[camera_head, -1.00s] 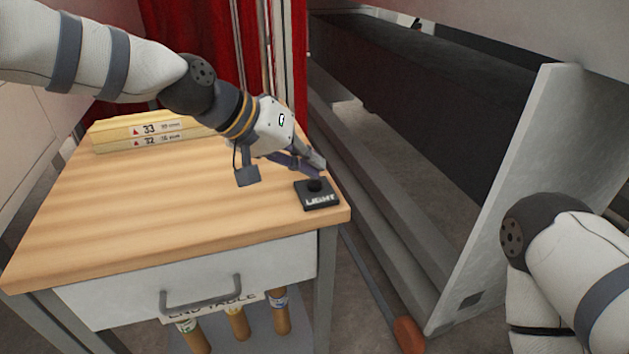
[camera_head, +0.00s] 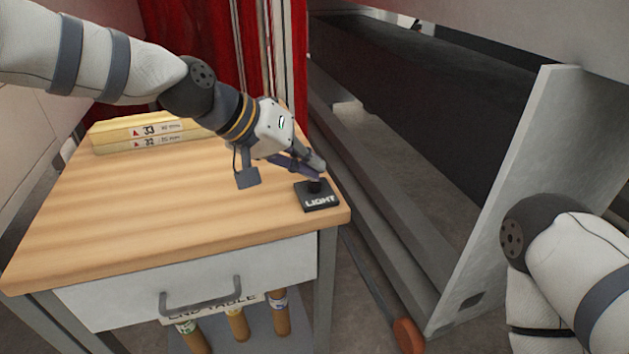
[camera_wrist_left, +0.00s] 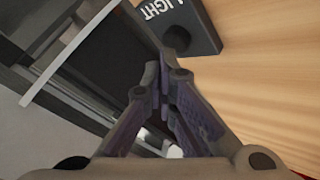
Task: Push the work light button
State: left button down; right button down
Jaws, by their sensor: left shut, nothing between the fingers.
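The work light button is a small black box (camera_head: 318,198) marked LIGHT, with a round dark button (camera_head: 316,184) on top. It sits on the wooden table top near its right front corner. My left gripper (camera_head: 318,174) is shut and empty, its fingertips at the button's top; whether they touch it I cannot tell.
The wooden table (camera_head: 120,215) has a drawer with a grey handle (camera_head: 200,297). Yellow boxes (camera_head: 150,132) lie at its back left. A large grey machine panel (camera_head: 510,190) stands to the right, past a narrow floor gap. The table's middle is clear.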

pick_arm(q)
jog(key=shift+f, duration=0.15)
